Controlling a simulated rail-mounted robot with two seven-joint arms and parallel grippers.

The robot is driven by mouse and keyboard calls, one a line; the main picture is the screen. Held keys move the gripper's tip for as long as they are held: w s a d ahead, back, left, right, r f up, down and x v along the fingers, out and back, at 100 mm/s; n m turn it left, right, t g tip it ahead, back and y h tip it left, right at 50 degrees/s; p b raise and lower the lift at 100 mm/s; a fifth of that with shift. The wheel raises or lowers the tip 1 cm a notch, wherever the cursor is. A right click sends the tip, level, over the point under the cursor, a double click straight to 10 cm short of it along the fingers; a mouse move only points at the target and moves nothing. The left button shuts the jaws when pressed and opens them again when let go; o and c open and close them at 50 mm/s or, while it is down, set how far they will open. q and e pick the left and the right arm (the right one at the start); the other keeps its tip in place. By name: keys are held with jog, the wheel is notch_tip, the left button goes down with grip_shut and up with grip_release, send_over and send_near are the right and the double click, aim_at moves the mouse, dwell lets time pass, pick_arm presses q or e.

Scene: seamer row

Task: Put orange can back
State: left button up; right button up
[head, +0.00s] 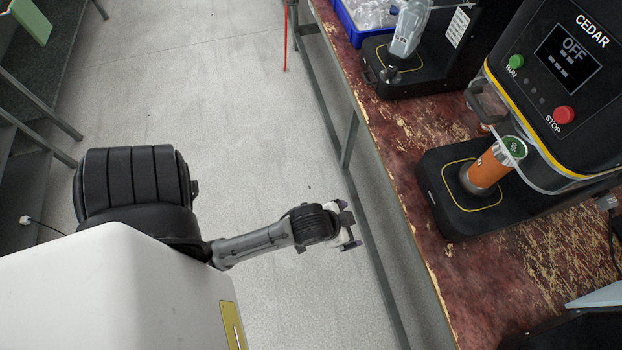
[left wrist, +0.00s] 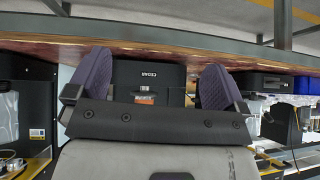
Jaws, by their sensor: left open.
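The orange can (head: 482,172) stands on the black base plate of the CEDAR seamer (head: 440,200), with a green marked top, partly behind a clear guard. The seamer's display reads OFF. My left gripper (head: 350,228) is open and empty over the floor, left of the table edge and apart from the can. In the left wrist view its two fingers (left wrist: 155,88) are spread, with a black machine beyond them. A small orange patch shows there between the fingers, too small to identify for sure. My right gripper is not in view.
The worn red table (head: 420,130) runs along the right. A second black machine (head: 400,78) and a blue bin (head: 352,28) of clear items stand farther back. Grey shelving (head: 45,90) is at left. Floor between is mostly clear.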

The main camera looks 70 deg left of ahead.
pick_arm(q)
jog(key=shift+o, duration=0.2)
jog(key=s+m+g, duration=0.1)
jog(key=s+g, duration=0.3)
jog(key=s, duration=0.7)
jog(key=shift+f+h, duration=0.3)
jog(key=shift+f, duration=0.15)
jog(key=shift+w+d, duration=0.1)
